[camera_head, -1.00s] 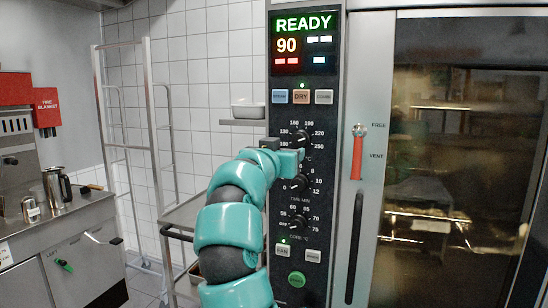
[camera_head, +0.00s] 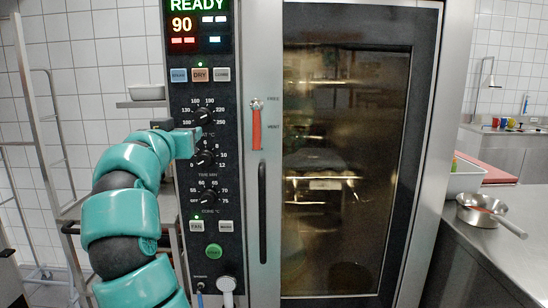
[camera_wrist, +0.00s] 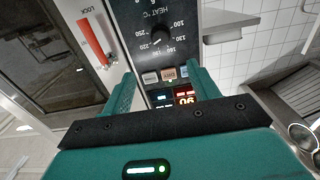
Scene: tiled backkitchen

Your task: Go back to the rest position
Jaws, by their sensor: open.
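My teal gripper (camera_head: 192,141) is in front of the oven's black control panel (camera_head: 197,108), close to the dials in the head view. I cannot tell how far it is from the panel. In the wrist view my gripper (camera_wrist: 162,86) has its two teal fingers apart, with nothing between them but the panel behind. The panel display (camera_head: 197,24) reads READY and 90. My gripper hides part of the dial column.
The oven's glass door (camera_head: 345,165) has a long dark handle (camera_head: 262,212) and a red lever (camera_head: 257,130). A steel counter at right bears a pan (camera_head: 487,210) and a white tub (camera_head: 464,178). A wheeled rack (camera_head: 30,130) and a shelf with a white dish (camera_head: 147,92) stand left.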

